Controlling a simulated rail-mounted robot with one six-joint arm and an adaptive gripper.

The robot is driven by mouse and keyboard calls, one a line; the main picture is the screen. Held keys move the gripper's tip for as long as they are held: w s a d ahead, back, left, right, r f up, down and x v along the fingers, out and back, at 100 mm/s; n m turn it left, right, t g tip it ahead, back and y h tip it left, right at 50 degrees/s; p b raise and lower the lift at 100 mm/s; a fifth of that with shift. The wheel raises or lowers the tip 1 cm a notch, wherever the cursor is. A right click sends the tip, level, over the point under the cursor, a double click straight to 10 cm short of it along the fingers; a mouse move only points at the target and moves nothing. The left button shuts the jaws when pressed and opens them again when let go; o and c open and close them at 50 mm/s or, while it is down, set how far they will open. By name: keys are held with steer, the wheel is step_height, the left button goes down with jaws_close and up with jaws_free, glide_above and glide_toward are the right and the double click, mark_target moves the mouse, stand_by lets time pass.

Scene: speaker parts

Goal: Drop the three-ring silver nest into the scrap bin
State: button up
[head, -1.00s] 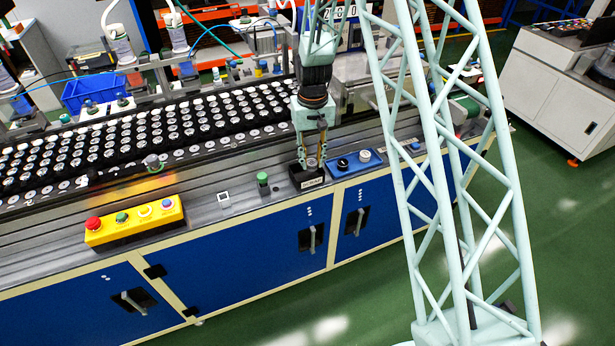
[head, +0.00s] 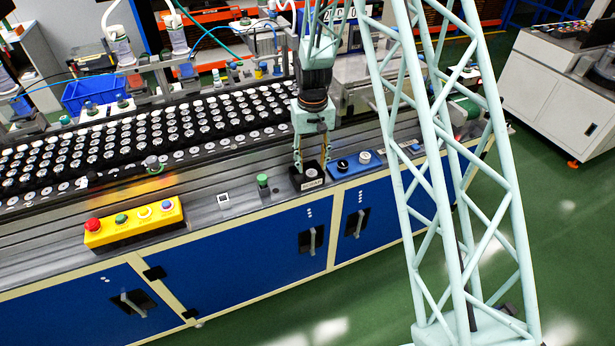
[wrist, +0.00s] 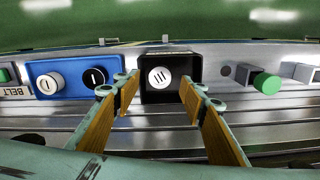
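The scrap bin (head: 322,184) is a small black open box on the front ledge of the line, with a label on its front; the wrist view shows its rim (wrist: 146,60). A round pale silver nest (wrist: 160,77) with three dark marks on its face lies inside the bin, and it shows small in the head view (head: 310,173). My gripper (head: 312,167) is above the bin. In the wrist view its two tan-padded fingers (wrist: 160,88) are spread apart on either side of the bin, with nothing between them.
A green button (head: 263,181) and a yellow control box (head: 135,225) are to the left. Racks of many nests (head: 150,130) fill the line behind.

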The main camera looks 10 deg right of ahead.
steer(key=shift+r, duration=0.15)
step_height(320, 180, up, 12)
stand_by(0.8)
stand_by(0.9)
